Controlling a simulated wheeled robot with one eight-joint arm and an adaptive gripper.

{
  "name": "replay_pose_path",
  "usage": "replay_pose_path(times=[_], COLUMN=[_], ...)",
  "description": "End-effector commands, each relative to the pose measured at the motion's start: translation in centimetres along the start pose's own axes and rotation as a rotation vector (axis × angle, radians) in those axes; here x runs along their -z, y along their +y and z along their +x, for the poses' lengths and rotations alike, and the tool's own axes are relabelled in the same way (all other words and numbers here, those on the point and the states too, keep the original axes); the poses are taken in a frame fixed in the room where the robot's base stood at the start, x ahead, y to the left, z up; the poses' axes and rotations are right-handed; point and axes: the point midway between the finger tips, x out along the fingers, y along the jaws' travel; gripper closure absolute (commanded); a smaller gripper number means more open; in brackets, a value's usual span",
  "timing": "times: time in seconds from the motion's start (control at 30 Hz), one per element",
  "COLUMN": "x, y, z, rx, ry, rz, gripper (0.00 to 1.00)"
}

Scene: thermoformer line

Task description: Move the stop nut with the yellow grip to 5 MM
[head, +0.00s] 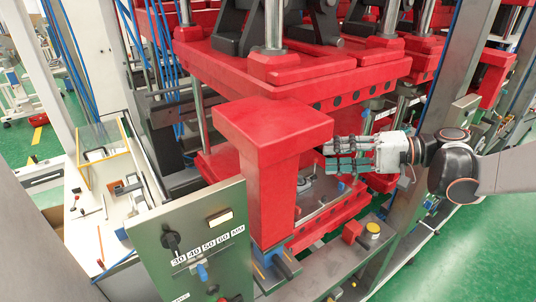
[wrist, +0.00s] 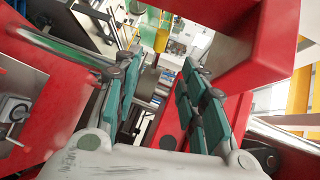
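A grey panel (head: 160,246) stands front left in the head view, with a row of labels (head: 208,244) reading 30, 40, 50, 60 and MM. I see no 5 mark on it. A black knob (head: 171,240) sits above the 30, and a blue handle (head: 202,271) below the row. I cannot make out a stop nut with a yellow grip for certain. A small yellow cap (head: 373,228) sits right of the red post. The wrist view has a yellow piece (wrist: 161,40) beyond the fingers. My gripper (head: 329,156) is open and empty; its teal fingers stand apart (wrist: 156,68).
A red block-topped post (head: 272,130) stands just left of my gripper, and the red press plates (head: 300,75) are above and behind it. A red knob (head: 352,232) is beside the yellow cap. A white bench (head: 85,235) is at left. Green floor (head: 465,235) is open at right.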

Motion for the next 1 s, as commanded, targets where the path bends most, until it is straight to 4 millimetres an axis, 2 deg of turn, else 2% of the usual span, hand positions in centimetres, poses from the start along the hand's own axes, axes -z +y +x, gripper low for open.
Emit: replay_pose_path(times=[0.6, 0.8, 1.0], x=[-0.2, -0.1, -0.1], y=[-0.1, 0.0, 0.0], z=[10.9, 12.9, 13.3], rx=[-0.001, -0.002, -0.002], ry=[-0.004, -0.002, 0.0], rz=[-0.002, -0.002, -0.001], gripper=[0.62, 0.62, 0.62])
